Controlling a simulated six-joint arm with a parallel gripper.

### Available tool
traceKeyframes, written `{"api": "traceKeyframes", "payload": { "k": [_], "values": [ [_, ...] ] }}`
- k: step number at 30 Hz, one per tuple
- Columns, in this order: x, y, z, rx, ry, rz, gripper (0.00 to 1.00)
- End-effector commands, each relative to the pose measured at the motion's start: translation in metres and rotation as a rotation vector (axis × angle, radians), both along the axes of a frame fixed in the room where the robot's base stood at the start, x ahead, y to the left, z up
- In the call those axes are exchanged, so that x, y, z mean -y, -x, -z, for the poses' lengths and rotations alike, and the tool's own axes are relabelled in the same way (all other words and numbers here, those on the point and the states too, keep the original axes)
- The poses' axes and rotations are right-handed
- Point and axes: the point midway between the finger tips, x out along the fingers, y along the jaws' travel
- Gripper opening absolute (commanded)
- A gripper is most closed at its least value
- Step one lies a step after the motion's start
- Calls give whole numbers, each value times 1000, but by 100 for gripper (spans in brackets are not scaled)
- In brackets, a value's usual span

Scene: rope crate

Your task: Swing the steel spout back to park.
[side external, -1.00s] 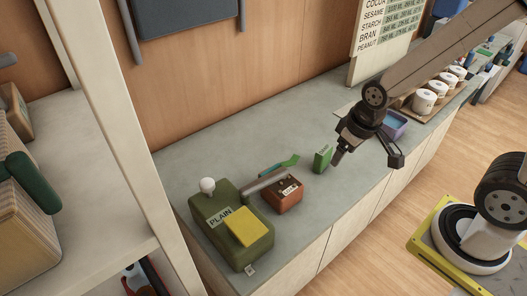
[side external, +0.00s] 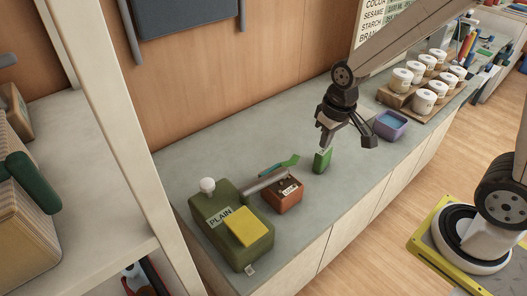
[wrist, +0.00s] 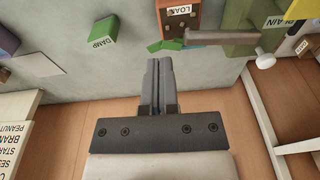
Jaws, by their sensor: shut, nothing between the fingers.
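The dispenser has a white knob (side external: 207,184) and a yellow panel (side external: 241,226). My gripper (side external: 323,148) is shut and empty, pointing down, apart from the spout and to its right in the side view. It also shows in the wrist view (wrist: 160,62).
A green DAMP block (side external: 322,163) stands just below my gripper in the side view. A green-teal brush (side external: 279,166) lies behind the spout. A purple tray (side external: 390,126) and several white jars (side external: 423,101) stand to the right. The wall (side external: 200,80) rises behind the counter.

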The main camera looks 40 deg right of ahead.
Motion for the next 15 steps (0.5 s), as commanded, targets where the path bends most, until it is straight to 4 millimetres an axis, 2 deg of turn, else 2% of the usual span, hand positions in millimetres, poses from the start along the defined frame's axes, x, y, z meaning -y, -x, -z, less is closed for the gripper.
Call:
{"api": "traceKeyframes", "payload": {
  "k": [1, 6, 15],
  "values": [
    [-2, -12, 0, -19, -3, 3, 0],
    [-9, -48, -1, -87, -10, 18, 0],
    [-24, -103, 1, -207, -21, 43, 0]
  ]
}}
